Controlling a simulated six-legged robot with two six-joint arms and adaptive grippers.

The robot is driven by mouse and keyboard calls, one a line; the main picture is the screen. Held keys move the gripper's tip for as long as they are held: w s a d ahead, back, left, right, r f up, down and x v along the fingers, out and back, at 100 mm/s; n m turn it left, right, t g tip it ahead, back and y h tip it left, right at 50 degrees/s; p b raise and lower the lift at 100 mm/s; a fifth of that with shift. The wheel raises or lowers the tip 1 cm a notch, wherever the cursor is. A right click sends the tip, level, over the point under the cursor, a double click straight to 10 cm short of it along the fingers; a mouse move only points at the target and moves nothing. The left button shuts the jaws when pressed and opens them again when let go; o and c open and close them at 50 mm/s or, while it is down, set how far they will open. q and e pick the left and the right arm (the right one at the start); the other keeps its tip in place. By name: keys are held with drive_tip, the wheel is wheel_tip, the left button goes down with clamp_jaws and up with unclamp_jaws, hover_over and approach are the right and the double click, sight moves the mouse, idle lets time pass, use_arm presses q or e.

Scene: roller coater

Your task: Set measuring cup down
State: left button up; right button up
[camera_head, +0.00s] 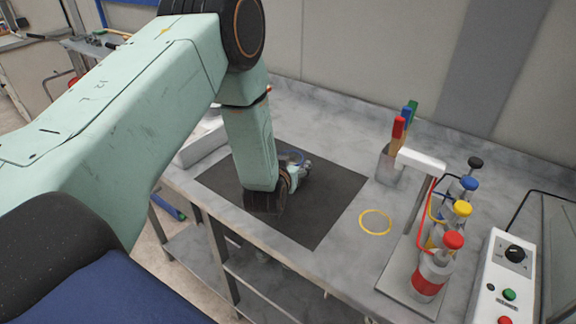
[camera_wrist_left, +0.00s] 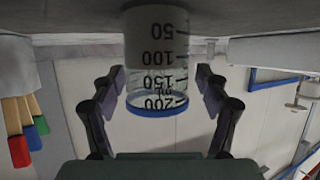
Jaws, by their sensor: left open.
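The measuring cup (camera_wrist_left: 156,60) is clear with black numbers and a blue rim. It shows upside down in the left wrist view because that picture is inverted, with its base against the surface at the top. In the head view only part of its blue rim (camera_head: 291,156) shows; my left arm hides the rest. My left gripper (camera_head: 299,172) is low over the dark mat (camera_head: 328,192). Its fingers are open on both sides of the cup in the wrist view, with visible gaps. My right gripper is not in view.
A yellow ring (camera_head: 376,222) lies on the grey table right of the mat. Bottles with coloured caps (camera_head: 453,240) stand in a rack farther right, beside a control box (camera_head: 503,280). A holder with coloured-handled tools (camera_head: 390,165) stands behind.

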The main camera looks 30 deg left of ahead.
use_arm(q)
drive_tip(key=shift+d+r, duration=0.1)
drive_tip(key=shift+r, duration=0.15)
drive_tip(key=shift+s+d, duration=0.25)
drive_tip(key=v, duration=1.1)
drive_tip(key=shift+s+a+r, duration=0.15)
drive_tip(key=shift+s+a, duration=0.05)
drive_tip(key=shift+w+d, duration=0.1)
drive_tip(key=shift+w, duration=0.05)
drive_tip(key=x, duration=1.1)
drive_tip(key=shift+w+f, duration=0.15)
drive_tip(key=shift+f, duration=0.05)
drive_tip(key=shift+w+a+f, duration=0.2)
drive_tip(key=shift+w+f, duration=0.05)
drive_tip(key=shift+w, duration=0.05)
drive_tip(key=shift+r, duration=0.1)
